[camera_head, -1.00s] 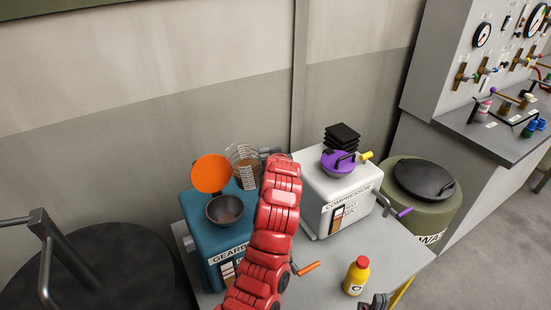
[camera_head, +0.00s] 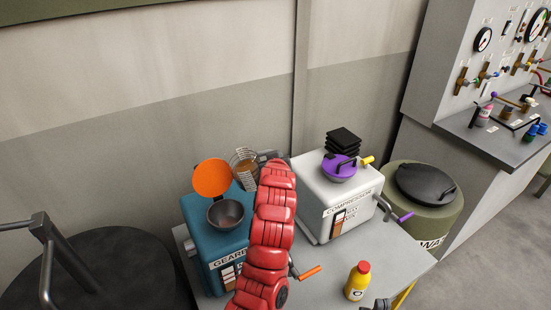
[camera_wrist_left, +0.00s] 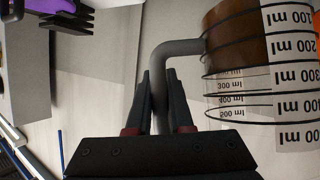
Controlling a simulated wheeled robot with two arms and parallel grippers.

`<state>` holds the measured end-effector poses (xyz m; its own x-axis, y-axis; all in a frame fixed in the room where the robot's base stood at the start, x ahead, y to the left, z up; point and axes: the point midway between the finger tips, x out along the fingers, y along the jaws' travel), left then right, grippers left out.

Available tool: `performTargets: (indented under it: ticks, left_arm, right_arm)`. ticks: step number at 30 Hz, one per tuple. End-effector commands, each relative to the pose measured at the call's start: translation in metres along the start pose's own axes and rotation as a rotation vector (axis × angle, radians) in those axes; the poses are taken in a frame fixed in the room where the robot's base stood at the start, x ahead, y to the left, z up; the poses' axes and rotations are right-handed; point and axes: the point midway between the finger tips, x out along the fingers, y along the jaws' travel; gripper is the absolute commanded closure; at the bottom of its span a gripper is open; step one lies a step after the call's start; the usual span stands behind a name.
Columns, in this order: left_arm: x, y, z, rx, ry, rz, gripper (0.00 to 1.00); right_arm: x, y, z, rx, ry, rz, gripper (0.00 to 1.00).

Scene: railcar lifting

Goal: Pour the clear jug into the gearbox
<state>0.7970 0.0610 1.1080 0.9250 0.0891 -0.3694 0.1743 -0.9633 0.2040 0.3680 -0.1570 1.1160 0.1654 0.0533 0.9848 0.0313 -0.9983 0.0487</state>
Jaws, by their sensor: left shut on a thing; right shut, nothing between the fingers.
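The clear jug (camera_head: 243,170) has ring lines and a millilitre scale and holds brown liquid; it shows large in the left wrist view (camera_wrist_left: 246,75). My left gripper (camera_head: 268,157) is shut on the jug's grey handle (camera_wrist_left: 172,52), fingers (camera_wrist_left: 158,95) on either side. The teal gearbox (camera_head: 207,250) stands on the table with a dark funnel bowl (camera_head: 226,214) on top and a round orange lid (camera_head: 211,178) raised behind it. The jug is held behind and right of the bowl, apart from it. My red left arm hides the gearbox's right side. My right gripper (camera_head: 380,304) is shut and empty at the bottom edge, mostly out of frame.
A white compressor (camera_head: 322,195) with a purple lid (camera_head: 339,164) stands right of my left arm. A yellow bottle with a red cap (camera_head: 357,281) stands on the table (camera_head: 325,275) near the front. A green drum (camera_head: 433,212) is at the right.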

Motion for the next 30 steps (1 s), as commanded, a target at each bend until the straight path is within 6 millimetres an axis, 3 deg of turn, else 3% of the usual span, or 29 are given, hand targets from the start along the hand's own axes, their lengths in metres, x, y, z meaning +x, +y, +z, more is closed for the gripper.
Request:
performTargets:
  ticks: [30]
  left_arm:
    - [-0.015, -0.005, -0.015, -0.102, 0.122, 0.067, 1.0]
  right_arm:
    - [0.004, 0.0, -0.001, 0.0, 0.0, 0.0, 1.0]
